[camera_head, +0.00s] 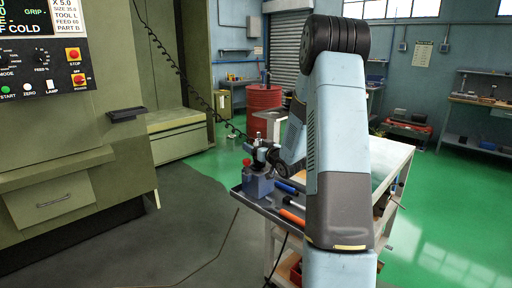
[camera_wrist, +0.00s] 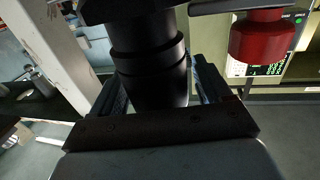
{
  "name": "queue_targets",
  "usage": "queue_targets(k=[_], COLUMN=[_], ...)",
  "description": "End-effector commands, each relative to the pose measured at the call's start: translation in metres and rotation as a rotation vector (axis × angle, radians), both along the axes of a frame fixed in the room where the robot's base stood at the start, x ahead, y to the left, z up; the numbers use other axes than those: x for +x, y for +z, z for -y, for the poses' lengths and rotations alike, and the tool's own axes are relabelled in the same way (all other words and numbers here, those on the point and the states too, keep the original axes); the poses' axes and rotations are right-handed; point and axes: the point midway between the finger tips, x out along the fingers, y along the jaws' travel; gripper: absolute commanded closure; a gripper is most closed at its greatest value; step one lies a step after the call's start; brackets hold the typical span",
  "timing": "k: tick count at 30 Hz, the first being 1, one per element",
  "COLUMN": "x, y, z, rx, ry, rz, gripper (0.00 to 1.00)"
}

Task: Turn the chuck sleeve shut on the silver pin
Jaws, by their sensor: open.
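The black, stepped chuck sleeve (camera_wrist: 150,65) fills the upper middle of the wrist view. My gripper (camera_wrist: 158,88) is open, with one dark finger on each side of the sleeve; I cannot tell whether either finger touches it. In the head view, a grey-blue fixture block (camera_head: 259,186) stands on the near left corner of the cart, with dark parts above it. My wrist comes in from the right there, and the fingers are too small to make out. I cannot make out the silver pin in either view.
A red knob (camera_wrist: 262,36) hangs close to the right of the sleeve in the wrist view. The cart (camera_head: 268,209) carries an orange-handled tool (camera_head: 292,217) and a blue-handled one (camera_head: 286,187). A green machine (camera_head: 70,150) stands left, with open floor between.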

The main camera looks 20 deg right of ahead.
Motion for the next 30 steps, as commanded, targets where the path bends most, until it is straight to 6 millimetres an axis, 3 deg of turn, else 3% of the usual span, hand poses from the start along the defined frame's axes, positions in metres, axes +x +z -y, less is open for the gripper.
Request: queue_targets(k=[2,16,30], x=[-0.0002,-0.0004,-0.0003], y=[0.0000,-0.0001,-0.0006], z=[0.0001,0.0002,0.0004], rx=[0.000,0.000,0.001], ry=[0.000,0.000,-0.101], rz=[0.000,0.000,-0.002], gripper=[0.28,0.73,0.74])
